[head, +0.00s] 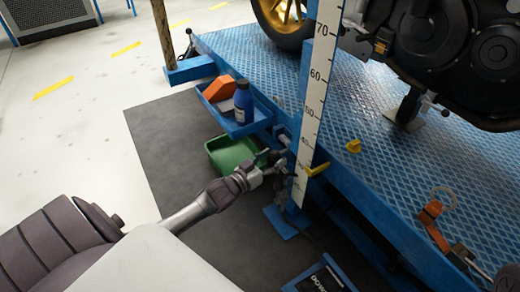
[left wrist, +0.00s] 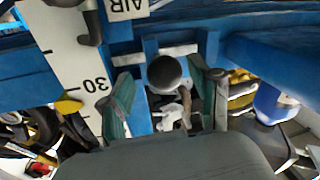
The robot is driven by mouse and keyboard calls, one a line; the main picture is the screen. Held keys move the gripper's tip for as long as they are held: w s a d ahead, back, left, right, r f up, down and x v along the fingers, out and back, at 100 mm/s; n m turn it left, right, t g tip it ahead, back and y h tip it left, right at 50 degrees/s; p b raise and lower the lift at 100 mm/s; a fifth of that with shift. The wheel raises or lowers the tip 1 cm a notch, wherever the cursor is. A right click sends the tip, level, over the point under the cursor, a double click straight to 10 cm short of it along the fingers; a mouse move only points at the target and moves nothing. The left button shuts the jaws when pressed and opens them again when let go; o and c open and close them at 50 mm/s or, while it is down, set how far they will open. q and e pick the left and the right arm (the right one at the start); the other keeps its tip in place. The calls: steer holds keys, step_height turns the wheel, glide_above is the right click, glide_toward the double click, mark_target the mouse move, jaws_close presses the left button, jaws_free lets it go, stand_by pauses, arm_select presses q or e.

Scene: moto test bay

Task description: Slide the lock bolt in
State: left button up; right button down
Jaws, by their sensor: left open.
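The lock bolt shows a round dark knob (left wrist: 165,73) end-on in the left wrist view, in front of a blue bracket on the lift post. How far the bolt sits in its hole is hidden. My left gripper (head: 276,164) is at the lift's side, beside the post with the ruler, in the head view. In the left wrist view my left gripper (left wrist: 168,100) is open, with one finger on each side of the knob. I cannot tell whether either finger touches it.
The white ruler (head: 319,95) stands on the post, with a yellow pointer (head: 317,169) low on it. A blue side tray (head: 231,126) holds a blue bottle (head: 243,102) and an orange item. A green bin (head: 231,153) stands below. The blue platform (head: 372,150) carries a motorcycle (head: 430,45).

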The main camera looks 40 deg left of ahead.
arm_select(q)
steer(key=s+a, duration=0.2)
steer(key=s, duration=0.8)
steer(key=shift+s, duration=0.25)
